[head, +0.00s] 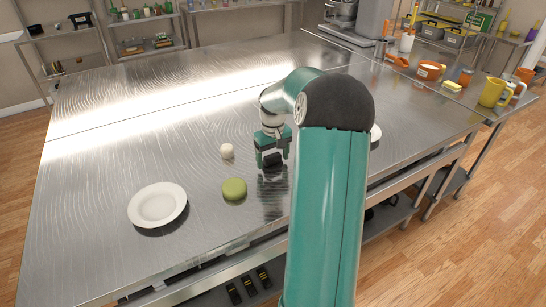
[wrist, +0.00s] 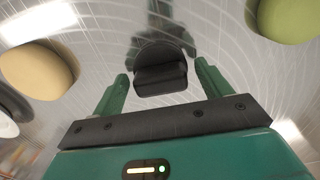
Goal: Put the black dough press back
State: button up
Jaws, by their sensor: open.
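The black dough press (head: 272,161) is on the steel table, just under my gripper (head: 272,154). In the wrist view the black dough press (wrist: 160,72) has a rounded top and sits between the two green fingers of my gripper (wrist: 161,82). The fingers are open, with a visible gap on each side of the press. In the head view my arm and gripper hide part of it.
A green round piece (head: 234,189) and a small cream ball (head: 227,151) lie left of my gripper. A white plate (head: 158,205) is farther left. Another white plate (head: 376,132) is mostly hidden behind my arm. The table's far left is clear.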

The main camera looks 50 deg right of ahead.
aim_at(273, 156)
notch_tip(273, 156, up, 12)
jog(key=a+r+n, duration=0.1)
jog(key=a+r, duration=0.3)
jog(key=a, duration=0.5)
jog(key=s+a+r+n+t+h, duration=0.15)
jog(key=s+a, duration=0.25)
jog(key=a, duration=0.7)
jog(key=s+a+r+t, duration=0.2)
jog(key=s+a+r, duration=0.15)
jog(key=a, duration=0.75)
jog(key=s+a+f+t, duration=0.1)
jog(key=s+a+f, duration=0.1)
jog(key=s+a, duration=0.1)
jog(key=s+a+f+n+t+y, duration=0.1)
jog(key=s+a+f, duration=0.1)
jog(key=s+a, duration=0.2)
jog(key=shift+s+a+f, duration=0.25)
jog(key=shift+s+a, duration=0.05)
jog(key=shift+s, duration=0.85)
jog(key=shift+d+y, duration=0.1)
jog(key=shift+y, duration=0.15)
